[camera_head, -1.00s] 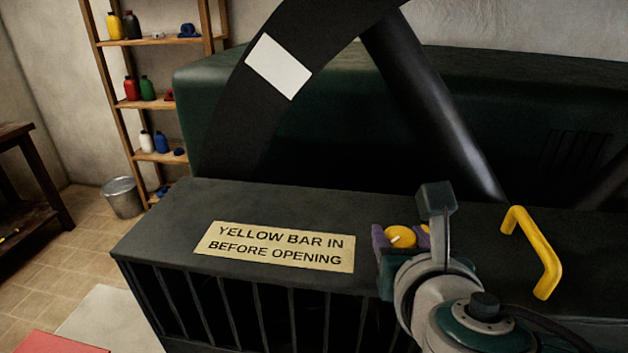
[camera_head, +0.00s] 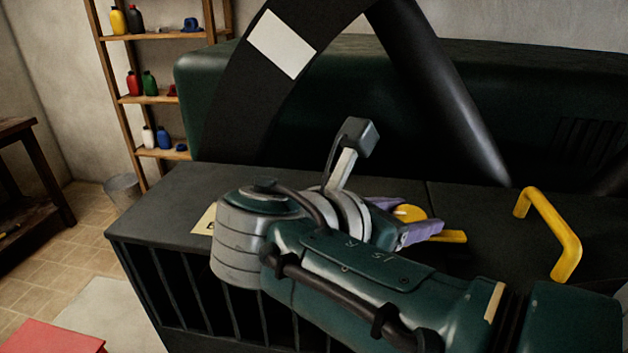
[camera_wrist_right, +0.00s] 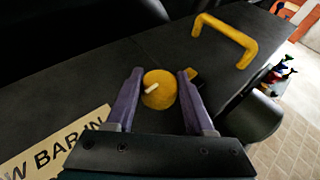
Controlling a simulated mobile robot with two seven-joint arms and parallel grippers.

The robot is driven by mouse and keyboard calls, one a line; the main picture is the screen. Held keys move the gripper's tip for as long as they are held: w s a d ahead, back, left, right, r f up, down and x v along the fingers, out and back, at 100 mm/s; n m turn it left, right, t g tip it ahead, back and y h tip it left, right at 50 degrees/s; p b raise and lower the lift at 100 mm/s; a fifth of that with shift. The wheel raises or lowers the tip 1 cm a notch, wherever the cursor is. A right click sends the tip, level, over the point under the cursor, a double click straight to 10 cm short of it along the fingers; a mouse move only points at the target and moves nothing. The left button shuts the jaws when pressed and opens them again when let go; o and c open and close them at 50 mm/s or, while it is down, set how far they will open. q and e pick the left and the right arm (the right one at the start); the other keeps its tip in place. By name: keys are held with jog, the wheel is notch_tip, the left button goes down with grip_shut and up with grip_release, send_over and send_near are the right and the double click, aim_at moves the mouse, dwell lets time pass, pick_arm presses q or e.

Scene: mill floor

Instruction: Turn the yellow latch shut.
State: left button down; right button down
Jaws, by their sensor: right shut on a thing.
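The yellow latch (camera_head: 408,213) is a round knob on the dark top of the machine housing, partly covered by my right gripper in the head view. A flat yellow tab (camera_head: 454,236) shows beside the fingers, on the right. In the right wrist view the knob (camera_wrist_right: 159,95) has a pale mark on its top. My right gripper (camera_head: 418,215) comes down on the latch with its two purple fingers on opposite sides of the knob, shut on it. My left gripper is not in view.
A yellow bar handle (camera_head: 556,238) stands on the housing top (camera_head: 190,190), right of the latch. A sign (camera_head: 205,220) is mostly hidden behind my right arm. A large dark wheel (camera_head: 240,100) rises behind. Shelves (camera_head: 150,95) stand at the back left.

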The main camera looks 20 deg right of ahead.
jog(key=shift+m+g+b, duration=0.3)
jog(key=shift+m+g, duration=0.1)
jog(key=shift+g, duration=0.1)
jog(key=shift+h, duration=0.3)
jog(key=c, duration=0.7)
grip_release()
jog(key=o, duration=0.4)
